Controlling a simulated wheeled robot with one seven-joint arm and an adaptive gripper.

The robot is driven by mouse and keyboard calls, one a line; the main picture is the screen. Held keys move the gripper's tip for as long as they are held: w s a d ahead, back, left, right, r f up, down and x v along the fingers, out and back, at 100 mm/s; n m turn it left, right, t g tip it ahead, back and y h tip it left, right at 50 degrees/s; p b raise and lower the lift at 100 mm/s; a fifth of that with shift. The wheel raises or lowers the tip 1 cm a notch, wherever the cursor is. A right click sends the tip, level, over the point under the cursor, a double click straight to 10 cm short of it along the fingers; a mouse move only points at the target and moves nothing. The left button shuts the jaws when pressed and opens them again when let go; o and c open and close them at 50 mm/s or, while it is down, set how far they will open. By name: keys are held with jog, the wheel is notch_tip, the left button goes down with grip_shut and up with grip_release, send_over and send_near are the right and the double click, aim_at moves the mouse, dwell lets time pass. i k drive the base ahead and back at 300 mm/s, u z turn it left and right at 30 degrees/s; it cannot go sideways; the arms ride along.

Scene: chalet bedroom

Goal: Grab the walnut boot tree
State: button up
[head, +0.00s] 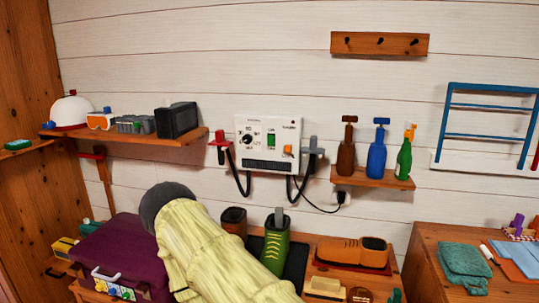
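A dark brown, walnut-coloured piece (346,147) with a narrow neck and a small knob on top stands upright at the left end of the small wall shelf (372,181); I take it for the walnut boot tree. A blue piece of similar shape (377,148) stands right beside it, with a small gap. A green bottle with an orange top (404,158) stands at the shelf's right end. My arm, in a pale yellow sleeve, rises from the bottom to a dark grey joint left of centre. My gripper does not show.
A white wall unit (268,143) with hanging hoses is left of the small shelf. A peg rail (380,43) hangs above, with clear wall between.

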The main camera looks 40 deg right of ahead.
aim_at(346, 150)
jog(key=u, duration=1.3)
jog(key=k, duration=1.75)
jog(key=z, duration=2.1)
